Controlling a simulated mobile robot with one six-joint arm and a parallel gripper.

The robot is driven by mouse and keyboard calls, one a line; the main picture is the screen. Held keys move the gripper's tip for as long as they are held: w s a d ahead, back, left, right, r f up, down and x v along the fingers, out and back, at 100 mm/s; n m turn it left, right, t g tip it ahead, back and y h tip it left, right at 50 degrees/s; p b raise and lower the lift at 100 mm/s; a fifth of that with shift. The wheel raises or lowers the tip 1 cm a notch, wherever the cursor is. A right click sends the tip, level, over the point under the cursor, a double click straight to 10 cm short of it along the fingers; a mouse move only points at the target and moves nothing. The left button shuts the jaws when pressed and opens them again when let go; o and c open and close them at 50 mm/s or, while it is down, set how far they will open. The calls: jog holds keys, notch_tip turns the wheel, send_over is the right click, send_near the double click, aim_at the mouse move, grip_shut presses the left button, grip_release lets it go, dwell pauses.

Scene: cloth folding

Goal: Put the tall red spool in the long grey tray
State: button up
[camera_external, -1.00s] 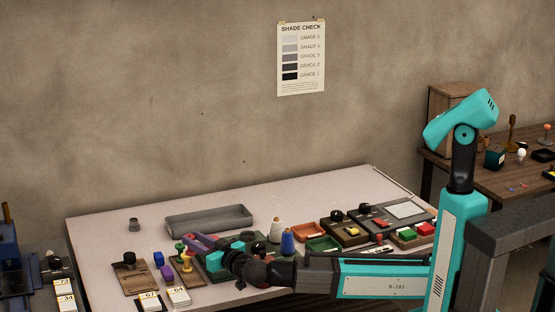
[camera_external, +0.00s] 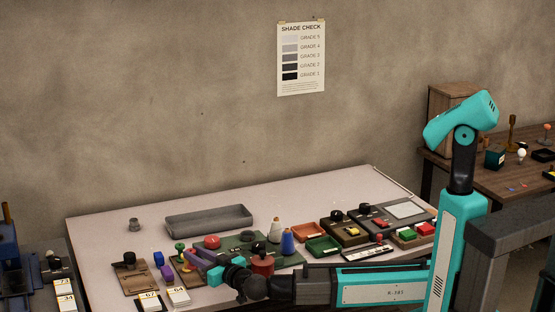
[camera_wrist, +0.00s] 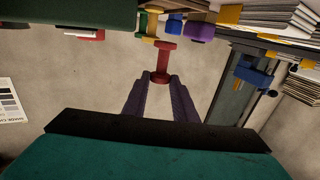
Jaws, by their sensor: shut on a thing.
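The tall red spool (camera_wrist: 162,62), slim with wider ends, stands between my purple fingertips in the wrist view. My gripper (camera_wrist: 160,80) is shut on it. In the external view my gripper (camera_external: 193,257) is over the front left of the table, close to the green and yellow pieces; the spool is hard to make out there, largely hidden by the fingers. I cannot tell how far its end is from the table. The long grey tray (camera_external: 210,230) lies behind my gripper, towards the back of the table, and looks empty.
A rounded red piece (camera_external: 212,242) stands between my gripper and the tray. A larger red piece (camera_external: 262,265) is beside my wrist, near a blue cone (camera_external: 287,242). Purple (camera_external: 167,275) and blue (camera_external: 158,258) pieces are at left. The table's back left is mostly clear.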

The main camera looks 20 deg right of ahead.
aim_at(196, 268)
jog(key=shift+f, duration=0.1)
notch_tip(196, 268, down, 4)
jog(key=shift+r+b, duration=0.25)
jog(key=shift+b, duration=0.3)
jog(key=shift+f, duration=0.45)
jog(key=shift+f+b, duration=0.2)
jog(key=shift+b, duration=0.5)
jog(key=o, duration=1)
jog(key=shift+r+p, duration=0.2)
jog(key=shift+p, duration=1.2)
